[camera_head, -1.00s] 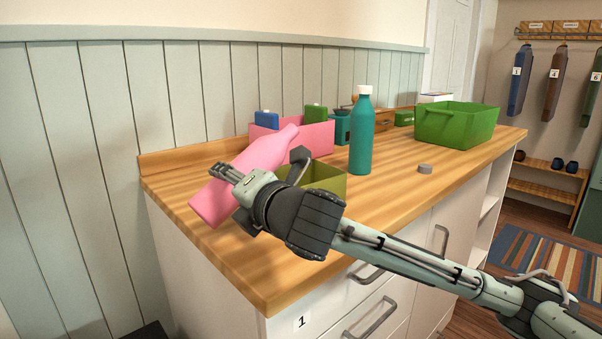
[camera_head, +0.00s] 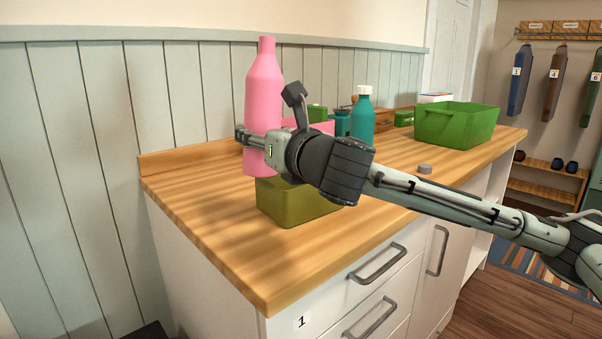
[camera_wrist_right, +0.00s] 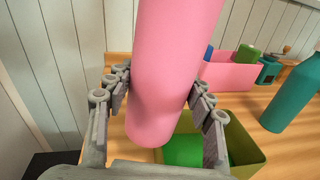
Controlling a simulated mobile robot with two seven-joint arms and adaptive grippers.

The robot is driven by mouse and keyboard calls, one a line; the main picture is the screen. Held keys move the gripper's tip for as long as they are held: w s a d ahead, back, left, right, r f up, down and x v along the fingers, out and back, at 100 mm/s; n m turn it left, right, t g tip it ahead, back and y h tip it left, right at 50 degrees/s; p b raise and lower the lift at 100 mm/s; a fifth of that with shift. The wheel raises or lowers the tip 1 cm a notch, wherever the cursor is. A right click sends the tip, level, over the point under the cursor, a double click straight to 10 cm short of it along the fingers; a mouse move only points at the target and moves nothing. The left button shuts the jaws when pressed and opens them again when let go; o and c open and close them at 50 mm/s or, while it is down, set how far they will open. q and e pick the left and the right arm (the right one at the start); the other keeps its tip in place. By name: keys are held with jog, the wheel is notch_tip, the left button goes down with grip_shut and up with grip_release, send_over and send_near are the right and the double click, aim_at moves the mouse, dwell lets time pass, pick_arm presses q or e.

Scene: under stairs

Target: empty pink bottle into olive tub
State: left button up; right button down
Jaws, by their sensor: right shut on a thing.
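The pink bottle (camera_head: 263,95) stands upright in the grip of my right gripper (camera_head: 257,142), held above the worktop. No cap shows on its narrow neck. In the right wrist view the fingers close on both sides of the bottle (camera_wrist_right: 165,80). The olive tub (camera_head: 300,205) sits on the worktop just below and in front of the bottle, partly behind my wrist. In the right wrist view bright green contents (camera_wrist_right: 183,150) show inside the tub (camera_wrist_right: 243,155); the bottle hides part of them. My left gripper is out of view.
A teal bottle with a white cap (camera_head: 362,118) stands behind my right wrist. A pink bin (camera_wrist_right: 230,76) holds blue and green items. A green tub (camera_head: 456,130) and a small grey disc (camera_head: 424,168) are farther right. The worktop's front left (camera_head: 215,215) is clear.

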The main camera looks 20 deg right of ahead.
aim_at(271, 114)
jog(key=shift+w+d+f+n, duration=0.1)
jog(key=shift+d+n, duration=0.1)
jog(key=shift+n, duration=0.3)
jog(key=shift+r, duration=2.05)
